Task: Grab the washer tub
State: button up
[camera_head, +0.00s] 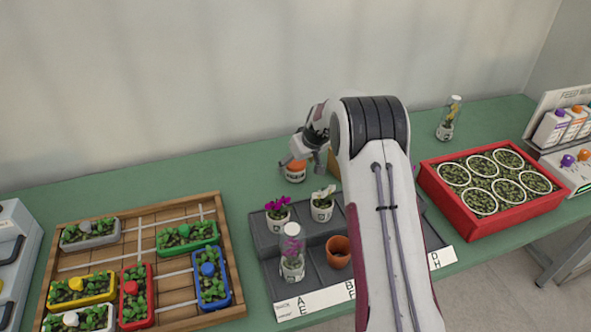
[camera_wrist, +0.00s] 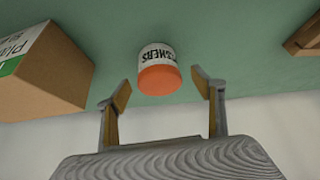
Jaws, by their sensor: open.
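The washer tub (camera_wrist: 158,72) is a small round tub with an orange lid and a white label; the letters "SHERS" can be read on it in the wrist view. It stands on the green bench. In the head view the tub (camera_head: 296,171) is behind the plant rack, just below my gripper. My gripper (camera_wrist: 163,92) is open and empty. In the wrist view the tub lies between and just beyond the two fingertips, with a gap on each side. In the head view my gripper (camera_head: 303,158) partly overlaps the tub's top.
A cardboard box (camera_wrist: 45,75) stands close beside the tub. A grey rack (camera_head: 268,245) with potted plants is in front. A wooden tray (camera_head: 240,290) with coloured planters is at left, a red crate (camera_head: 470,228) at right. The bench (camera_head: 240,190) left of the tub is clear.

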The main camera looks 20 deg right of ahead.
jog(key=shift+x, duration=1.35)
jog(key=shift+d, duration=0.1)
jog(key=shift+c, duration=0.2)
jog(key=c, duration=1.2)
